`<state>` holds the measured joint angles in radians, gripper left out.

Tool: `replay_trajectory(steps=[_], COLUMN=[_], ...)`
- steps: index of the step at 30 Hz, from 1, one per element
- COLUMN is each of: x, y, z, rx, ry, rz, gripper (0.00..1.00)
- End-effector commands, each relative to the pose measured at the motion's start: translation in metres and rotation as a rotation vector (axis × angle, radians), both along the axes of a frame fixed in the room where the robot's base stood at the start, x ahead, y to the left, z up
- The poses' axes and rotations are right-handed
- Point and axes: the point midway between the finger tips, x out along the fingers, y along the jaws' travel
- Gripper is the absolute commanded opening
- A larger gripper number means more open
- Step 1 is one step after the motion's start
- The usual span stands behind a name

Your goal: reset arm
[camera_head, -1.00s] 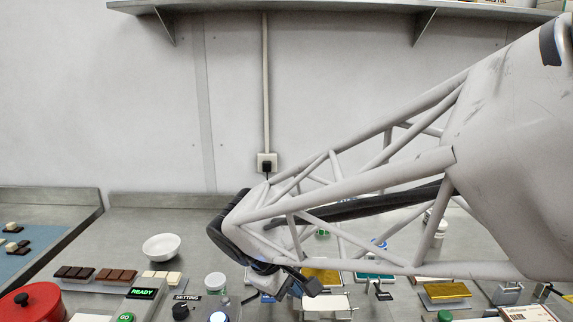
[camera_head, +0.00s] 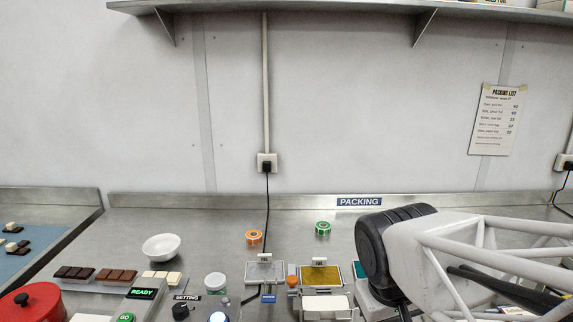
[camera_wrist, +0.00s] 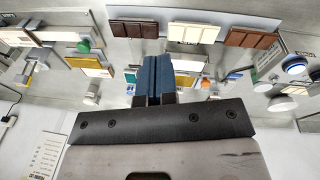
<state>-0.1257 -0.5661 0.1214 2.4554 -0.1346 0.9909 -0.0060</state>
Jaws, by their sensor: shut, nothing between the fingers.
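My arm reaches in from the right in the head view, with its black wrist joint (camera_head: 392,250) above the right part of the metal bench (camera_head: 200,205). My gripper (camera_wrist: 153,62) shows in the wrist view with its two dark blue fingers together and nothing between them. In the head view the fingers are not clearly visible. In the wrist view the gripper is apart from the bench things around it.
A white bowl (camera_head: 161,246), chocolate bars (camera_head: 115,275), a red pot (camera_head: 32,302), a READY box (camera_head: 142,294), orange tape (camera_head: 254,237), green tape (camera_head: 323,228) and a gold-topped block (camera_head: 320,276) stand on the bench. A shelf (camera_head: 300,8) runs above. The back centre-left bench is clear.

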Motion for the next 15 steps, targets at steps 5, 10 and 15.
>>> replay_trajectory(steps=[5,10,15], x=[-0.018,-0.029,-0.033], y=[-0.016,-0.023,-0.025], z=[0.0,0.001,0.0], rx=[0.067,0.107,0.124], ry=[-0.045,-0.075,-0.086], rz=[-0.112,-0.177,-0.203], gripper=[0.0,0.0,0.0])
